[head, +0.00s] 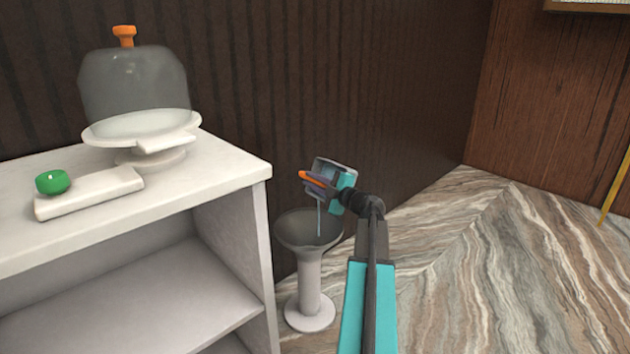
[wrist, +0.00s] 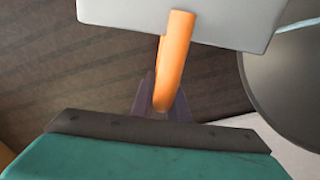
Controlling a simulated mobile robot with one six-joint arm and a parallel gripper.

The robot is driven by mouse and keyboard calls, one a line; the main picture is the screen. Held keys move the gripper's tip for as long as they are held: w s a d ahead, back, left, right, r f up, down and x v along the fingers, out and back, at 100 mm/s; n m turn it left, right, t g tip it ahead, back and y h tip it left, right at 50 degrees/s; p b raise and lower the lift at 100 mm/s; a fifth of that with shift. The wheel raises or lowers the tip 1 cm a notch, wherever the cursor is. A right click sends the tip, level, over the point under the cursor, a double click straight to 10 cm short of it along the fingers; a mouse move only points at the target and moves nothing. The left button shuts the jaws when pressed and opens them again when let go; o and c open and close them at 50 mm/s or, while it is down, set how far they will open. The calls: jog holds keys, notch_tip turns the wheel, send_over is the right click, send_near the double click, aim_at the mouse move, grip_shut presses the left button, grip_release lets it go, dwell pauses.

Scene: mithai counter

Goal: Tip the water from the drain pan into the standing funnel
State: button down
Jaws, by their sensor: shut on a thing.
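The drain pan (head: 335,167) is a small grey tray with an orange handle (head: 312,177). It is tilted over the standing funnel (head: 310,272), and a thin pale-blue stream of water (head: 319,219) falls from it into the funnel's bowl. The funnel is grey, upright on a stem and round foot on the floor. My gripper (head: 322,186) is shut on the pan's handle, above the funnel. In the wrist view the gripper's fingers (wrist: 160,105) close on the orange handle (wrist: 174,60), below the pan's pale underside (wrist: 215,20). The grey funnel bowl (wrist: 290,85) shows at right. The pan's inside is mostly hidden.
A white shelf counter (head: 215,165) stands left of the funnel, close to it. The dark wall is behind; marble floor (head: 480,270) at right is clear.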

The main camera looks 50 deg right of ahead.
jog(key=shift+w+a+f+n+b, duration=0.1)
jog(key=shift+a+f+n+b, duration=0.1)
jog(key=shift+a+n, duration=0.6)
jog(key=shift+a+f+n+b, duration=0.2)
jog(key=shift+a+n, duration=0.3)
jog(key=shift+n, duration=0.5)
jog(key=shift+w+a+f+n+b, duration=0.15)
jog(key=shift+a+n+b, duration=0.1)
jog(key=shift+a+n, duration=0.55)
jog(key=shift+s+d, duration=0.1)
jog(key=shift+d, duration=0.05)
jog(key=shift+d+r+p, duration=0.1)
jog(key=shift+p, duration=0.2)
dwell(0.5)
jog(key=m+p, duration=0.1)
jog(key=p, duration=0.1)
jog(key=d+m+p, duration=0.1)
jog(key=p, duration=0.2)
jog(key=shift+s+d+r, duration=0.1)
jog(key=shift+d+r, duration=0.15)
jog(key=shift+d, duration=0.05)
jog(key=shift+d+m, duration=0.15)
jog(key=shift+m, duration=0.15)
